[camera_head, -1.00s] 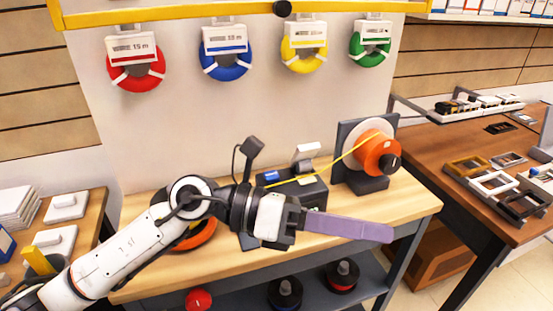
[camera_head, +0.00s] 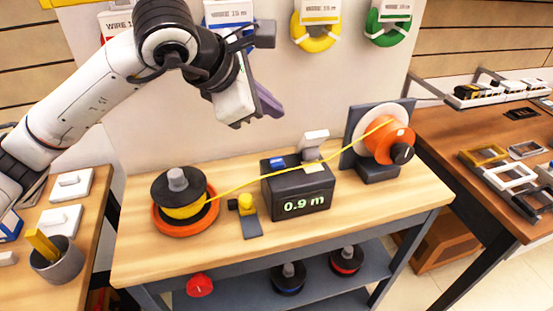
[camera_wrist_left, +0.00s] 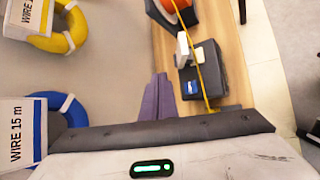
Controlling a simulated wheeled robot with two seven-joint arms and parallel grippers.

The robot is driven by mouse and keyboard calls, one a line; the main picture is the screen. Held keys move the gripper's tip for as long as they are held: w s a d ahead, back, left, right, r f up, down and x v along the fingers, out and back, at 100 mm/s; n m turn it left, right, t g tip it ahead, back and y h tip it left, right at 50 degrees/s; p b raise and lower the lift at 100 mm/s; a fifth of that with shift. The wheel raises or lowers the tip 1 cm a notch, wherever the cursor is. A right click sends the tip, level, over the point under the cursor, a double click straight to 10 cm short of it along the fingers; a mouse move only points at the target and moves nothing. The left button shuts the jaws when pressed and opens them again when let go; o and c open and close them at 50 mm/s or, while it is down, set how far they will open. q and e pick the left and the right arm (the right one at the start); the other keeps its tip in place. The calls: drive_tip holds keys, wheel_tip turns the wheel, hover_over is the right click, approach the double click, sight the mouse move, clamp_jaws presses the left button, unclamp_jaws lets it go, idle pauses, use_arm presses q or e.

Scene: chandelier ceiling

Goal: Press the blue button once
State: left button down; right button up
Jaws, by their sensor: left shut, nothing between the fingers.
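The blue button (camera_head: 277,163) is on the top left of the dark measuring box (camera_head: 301,190), whose display reads 0.9 m. In the left wrist view the blue button (camera_wrist_left: 191,86) also shows on the box, to the right of the fingers. My left gripper (camera_head: 270,105), with purple fingers, is raised above and behind the box, apart from the button. It is shut and empty; the fingers (camera_wrist_left: 157,97) lie together in the left wrist view. My right gripper is not in view.
A yellow wire runs from a black-topped spool (camera_head: 179,190) across the box to an orange reel (camera_head: 383,145). A yellow-topped device (camera_head: 245,203) stands left of the box. Coloured wire coils hang on the wall panel behind. The workbench front (camera_head: 330,226) is clear.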

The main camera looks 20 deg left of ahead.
use_arm(q)
drive_tip(key=shift+f, duration=0.1)
drive_tip(key=b, duration=0.5)
hover_over(272, 164)
wheel_tip(272, 164, down, 8)
drive_tip(key=shift+f, duration=0.25)
drive_tip(key=shift+f+b, duration=0.1)
drive_tip(key=shift+b, duration=0.25)
idle(1.3)
drive_tip(key=shift+f+b, duration=0.35)
drive_tip(key=shift+b, duration=0.25)
